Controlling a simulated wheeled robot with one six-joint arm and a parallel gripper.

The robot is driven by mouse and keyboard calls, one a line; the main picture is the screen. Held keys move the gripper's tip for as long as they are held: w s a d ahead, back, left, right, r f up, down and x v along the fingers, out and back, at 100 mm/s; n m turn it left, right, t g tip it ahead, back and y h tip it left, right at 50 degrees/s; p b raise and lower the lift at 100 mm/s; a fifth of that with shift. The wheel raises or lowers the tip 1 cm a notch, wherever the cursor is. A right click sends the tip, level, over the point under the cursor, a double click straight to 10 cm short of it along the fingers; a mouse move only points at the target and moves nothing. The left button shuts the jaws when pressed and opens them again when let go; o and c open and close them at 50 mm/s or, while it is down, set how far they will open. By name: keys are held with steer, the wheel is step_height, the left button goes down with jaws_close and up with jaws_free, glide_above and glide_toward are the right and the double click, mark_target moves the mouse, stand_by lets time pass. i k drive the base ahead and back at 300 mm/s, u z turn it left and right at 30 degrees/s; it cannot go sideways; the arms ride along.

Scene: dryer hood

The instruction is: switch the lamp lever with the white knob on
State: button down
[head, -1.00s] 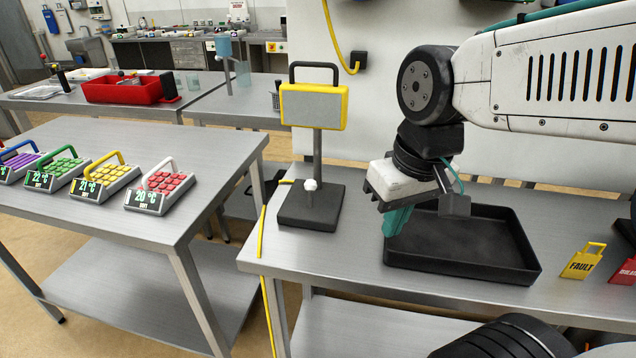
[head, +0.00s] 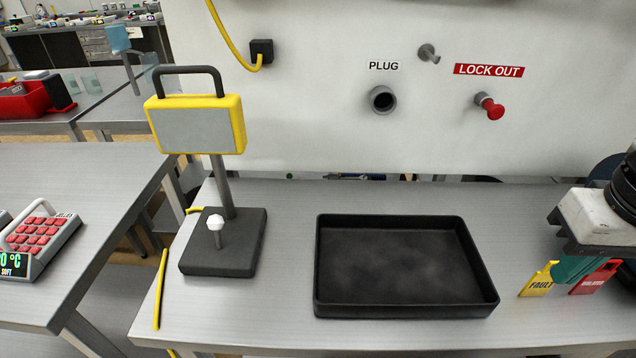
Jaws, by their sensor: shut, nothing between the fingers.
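The lamp (head: 201,128) stands at the left of the near metal table, with a yellow frame, a black handle and a grey panel that looks unlit. Its post rises from a dark square base (head: 240,262). A short lever with a white knob (head: 216,223) stands up from the front part of that base, roughly upright. My gripper (head: 578,268) is at the right edge of the head view, far from the lamp. Its teal fingers are shut and empty, partly hidden by the gripper body, close to the yellow and red tags.
A black tray (head: 407,306) lies on the table between lamp and gripper. A yellow FAULT tag (head: 539,281) and a red tag (head: 596,278) are at the right. A yellow cable (head: 161,288) runs left of the base. The wall behind has a plug socket (head: 382,99) and red knob (head: 493,108).

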mark_target(216, 221)
steer(key=z, duration=0.45)
steer(key=k, duration=1.15)
steer(key=u, duration=1.7)
steer(key=i, duration=0.5)
